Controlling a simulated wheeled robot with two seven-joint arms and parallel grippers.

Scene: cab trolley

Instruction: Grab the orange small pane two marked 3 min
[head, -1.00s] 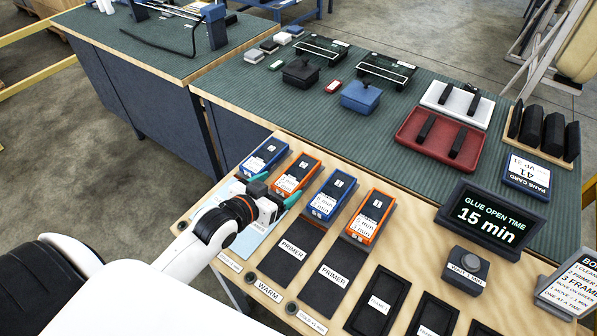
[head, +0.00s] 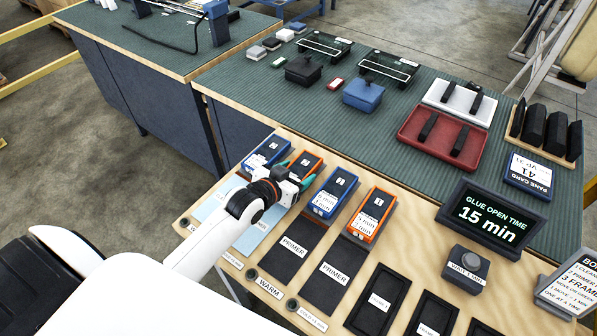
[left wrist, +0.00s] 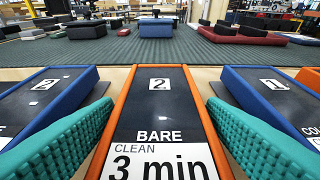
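The orange small pane two (head: 306,163) lies in the row of panes, partly hidden by my left gripper in the head view. The left wrist view shows the orange-framed pane (left wrist: 160,85) from close up, with "2", "BARE", "CLEAN" and "3 min" on it. My left gripper (head: 296,173) is open. In the left wrist view its teal fingers (left wrist: 158,135) stand on either side of the pane, with gaps between them and its orange edges. My right gripper is not in view.
A blue pane two (head: 266,152) lies to the left, a blue pane one (head: 335,194) close to the right, and an orange pane one (head: 371,214) beyond it. Black primer mats (head: 296,248) lie in front. A display (head: 491,218) reads "GLUE OPEN TIME 15 min".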

